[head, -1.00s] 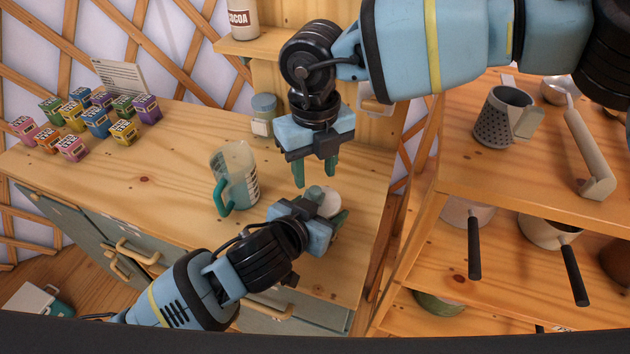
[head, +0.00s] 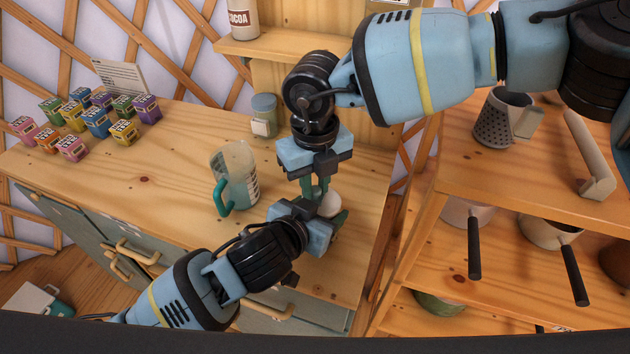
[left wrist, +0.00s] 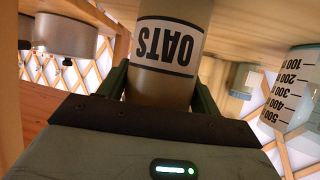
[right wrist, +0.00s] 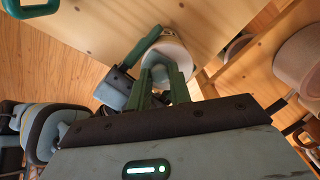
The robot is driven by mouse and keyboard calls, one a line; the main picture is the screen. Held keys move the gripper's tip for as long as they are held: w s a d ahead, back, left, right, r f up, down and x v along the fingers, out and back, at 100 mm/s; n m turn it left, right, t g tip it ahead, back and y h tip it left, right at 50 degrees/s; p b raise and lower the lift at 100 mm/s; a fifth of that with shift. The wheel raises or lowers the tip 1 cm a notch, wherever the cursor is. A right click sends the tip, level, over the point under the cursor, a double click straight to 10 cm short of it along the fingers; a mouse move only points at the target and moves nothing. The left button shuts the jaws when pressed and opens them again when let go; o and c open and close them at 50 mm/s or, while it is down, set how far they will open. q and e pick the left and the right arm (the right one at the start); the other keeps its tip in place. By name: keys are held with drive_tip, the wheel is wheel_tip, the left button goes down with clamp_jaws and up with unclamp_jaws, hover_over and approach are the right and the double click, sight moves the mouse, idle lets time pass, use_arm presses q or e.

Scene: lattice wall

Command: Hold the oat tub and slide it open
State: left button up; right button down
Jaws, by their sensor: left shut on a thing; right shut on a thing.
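The oat tub (left wrist: 165,75) fills the middle of the left wrist view, its OATS label upside down there. In the head view its pale top (head: 331,206) shows near the counter's right end, partly hidden by both grippers. My left gripper (head: 326,213) is shut around the tub's side, a green finger on each side. My right gripper (head: 317,190) points down at the tub's top from above. In the right wrist view its fingers (right wrist: 160,72) are close together on something at the lid (right wrist: 177,52); the gripped part is mostly hidden.
A measuring jug (head: 236,175) with a teal handle stands left of the grippers. A lidded jar (head: 264,115) stands behind them. Several small coloured boxes (head: 95,120) sit at the counter's far left. A shelf unit (head: 500,185) with a grater (head: 500,115) is to the right.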

drive_tip(key=shift+d, duration=0.1)
drive_tip(key=shift+s+d, duration=0.2)
drive_tip(key=shift+d, duration=0.5)
drive_tip(key=shift+s+d, duration=0.15)
drive_tip(key=shift+d, duration=0.5)
drive_tip(key=c, duration=1.3)
unclamp_jaws()
drive_tip(key=shift+a, duration=0.1)
wheel_tip(320, 180, up, 12)
use_arm(q)
drive_tip(key=o, duration=1.3)
